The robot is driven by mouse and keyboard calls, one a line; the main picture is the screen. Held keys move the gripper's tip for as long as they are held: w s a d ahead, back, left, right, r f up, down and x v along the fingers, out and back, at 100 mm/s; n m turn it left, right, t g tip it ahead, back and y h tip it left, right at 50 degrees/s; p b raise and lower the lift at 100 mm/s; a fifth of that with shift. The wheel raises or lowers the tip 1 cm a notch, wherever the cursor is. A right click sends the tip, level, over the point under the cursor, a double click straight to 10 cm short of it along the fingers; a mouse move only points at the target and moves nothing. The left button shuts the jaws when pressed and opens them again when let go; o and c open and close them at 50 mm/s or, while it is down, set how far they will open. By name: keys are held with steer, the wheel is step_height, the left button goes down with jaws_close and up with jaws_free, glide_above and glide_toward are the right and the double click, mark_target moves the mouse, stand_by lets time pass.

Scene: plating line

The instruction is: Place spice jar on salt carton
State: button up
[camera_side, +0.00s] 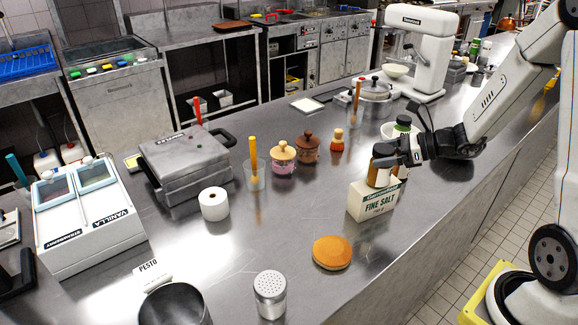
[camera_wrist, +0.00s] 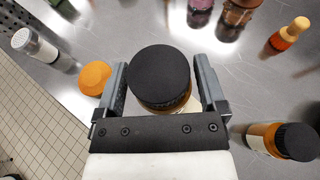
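The spice jar (camera_side: 378,178) has amber sides, a pale label and, in the wrist view, a wide black lid (camera_wrist: 159,76). It is upright over the top of the white and green salt carton (camera_side: 372,205) in the side view. I cannot tell whether its base touches the carton. My gripper (camera_wrist: 161,80) has one finger on each side of the jar. The lid hides where the fingers meet the jar's sides, so a grip or a small gap cannot be told apart. The carton is mostly hidden below the jar in the wrist view.
A second amber jar with a black lid (camera_wrist: 282,140) stands to the right in the wrist view. A bun (camera_side: 332,252) and a metal shaker (camera_side: 270,294) are in front of the carton. A small orange bottle (camera_side: 337,141) stands behind it.

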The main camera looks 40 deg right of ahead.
steer(key=shift+r, duration=0.15)
steer(key=shift+s+d+r, duration=0.25)
steer(key=shift+s+d, duration=0.05)
steer(key=shift+s, duration=0.05)
steer(key=shift+v, duration=5.45)
steer(key=shift+f, duration=0.1)
steer(key=a+f+n+g+h, duration=0.2)
steer(key=a+n, duration=0.3)
steer(key=n, duration=0.4)
steer(key=a+f+n+g+h, duration=0.3)
steer(key=a+f+n, duration=0.1)
steer(key=n, duration=0.6)
steer(key=s+a+f+n+g+h, duration=0.1)
steer(key=a+f+n+g+h, duration=0.1)
steer(key=a+n, duration=0.5)
steer(key=shift+s+a+f+n+g+h, duration=0.1)
steer(key=shift+f+n+g+h, duration=0.15)
steer(key=shift+n, duration=0.45)
steer(key=shift+f+n+g+h, duration=0.15)
steer(key=shift+f+n+g, duration=0.2)
steer(key=shift+n, duration=0.35)
